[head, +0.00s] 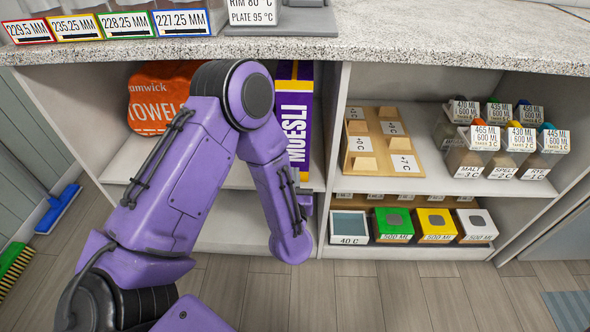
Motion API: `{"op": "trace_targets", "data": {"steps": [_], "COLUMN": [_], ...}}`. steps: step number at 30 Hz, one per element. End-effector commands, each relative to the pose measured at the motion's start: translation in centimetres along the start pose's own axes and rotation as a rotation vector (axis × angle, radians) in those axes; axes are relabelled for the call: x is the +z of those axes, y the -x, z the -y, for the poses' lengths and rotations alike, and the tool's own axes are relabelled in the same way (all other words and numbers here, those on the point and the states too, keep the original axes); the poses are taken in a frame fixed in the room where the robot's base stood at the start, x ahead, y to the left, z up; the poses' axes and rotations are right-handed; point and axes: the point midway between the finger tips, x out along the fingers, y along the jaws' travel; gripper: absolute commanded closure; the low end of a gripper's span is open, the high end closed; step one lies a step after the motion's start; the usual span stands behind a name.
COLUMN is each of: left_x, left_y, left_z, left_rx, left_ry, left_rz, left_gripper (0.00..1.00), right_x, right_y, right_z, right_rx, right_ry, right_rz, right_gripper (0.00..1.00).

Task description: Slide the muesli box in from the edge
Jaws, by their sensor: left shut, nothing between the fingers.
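The muesli box (297,125), purple with a yellow stripe and white lettering, stands upright on the middle shelf (240,178) of the left compartment, beside the central divider. My left forearm hides its left part and much of its lower part, so how its base sits at the shelf edge cannot be seen clearly. My left arm bends down in front of the compartment. My left gripper (304,201) is shut and empty, low in front of the box near the shelf edge. It is mostly hidden behind my wrist, so contact with the box cannot be told. My right gripper is not in view.
An orange towel pack (150,105) lies left of my arm. The right compartment holds a wooden board (379,142), labelled jars (505,140) and coloured boxes (435,222). A speckled counter (400,40) overhangs the shelves. A blue brush (58,208) is on the floor at left.

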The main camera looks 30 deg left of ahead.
Motion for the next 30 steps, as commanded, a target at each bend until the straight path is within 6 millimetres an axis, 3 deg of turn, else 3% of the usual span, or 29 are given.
{"op": "trace_targets", "data": {"steps": [6, 20, 23, 30], "left_x": [0.0, -0.1, -0.1, -0.6], "left_y": [-2.6, -3.5, -5.2, -12.3], "left_z": [0.0, 0.0, 0.0, -0.2], "left_rx": [0.000, 0.001, 0.005, 0.007], "left_ry": [0.001, 0.001, 0.006, 0.005], "left_rz": [0.001, -0.001, -0.001, 0.001], "left_gripper": [1.00, 1.00, 1.00, 1.00], "right_x": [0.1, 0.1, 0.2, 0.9], "right_y": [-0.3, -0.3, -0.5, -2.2], "right_z": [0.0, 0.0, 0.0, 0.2], "right_rx": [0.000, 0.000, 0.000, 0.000], "right_ry": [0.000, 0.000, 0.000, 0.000], "right_rz": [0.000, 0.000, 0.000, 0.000], "right_gripper": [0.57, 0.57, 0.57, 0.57]}}
